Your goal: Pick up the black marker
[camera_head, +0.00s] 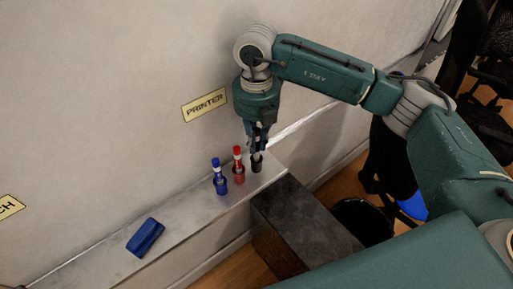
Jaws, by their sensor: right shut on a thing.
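The black marker (257,165) stands upright on the light ledge (190,222), at the right of a row of markers. My right gripper (258,150) points down from above and is shut on the upper part of the black marker, hiding its top. The marker's base appears at the ledge surface; I cannot tell whether it touches. A red marker (239,172) stands just left of it, and a blue marker (220,183) stands further left. My left gripper is not in view.
A blue eraser-like block (146,237) lies on the ledge at the left. A dark box-like cabinet (305,222) stands below and right of the ledge. A black bin (362,221) is on the floor beyond it. The wall bears a "PRINTER" label (205,105).

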